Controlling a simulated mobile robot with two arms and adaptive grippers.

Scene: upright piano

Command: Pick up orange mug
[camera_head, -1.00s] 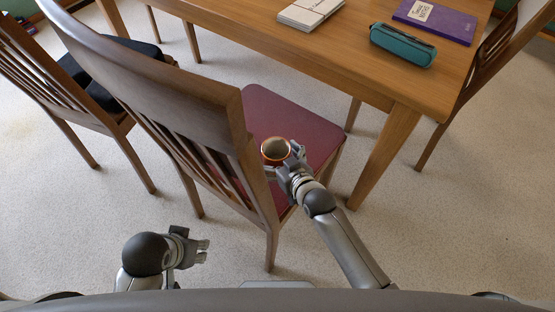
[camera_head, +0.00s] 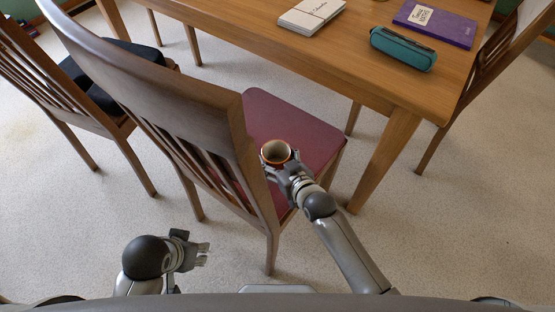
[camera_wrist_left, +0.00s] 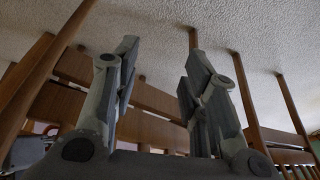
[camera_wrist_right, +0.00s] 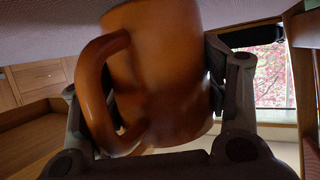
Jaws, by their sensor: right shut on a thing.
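My left gripper (camera_head: 203,255) is open and empty, low beside the near chair. In the left wrist view its fingers (camera_wrist_left: 158,80) stand wide apart with nothing between them.
The near chair's wooden back (camera_head: 190,105) rises left of the mug. The wooden table (camera_head: 300,45) behind holds a teal pencil case (camera_head: 403,47), a purple book (camera_head: 436,22) and white booklets (camera_head: 311,14). Another chair with a black cushion (camera_head: 115,75) stands left.

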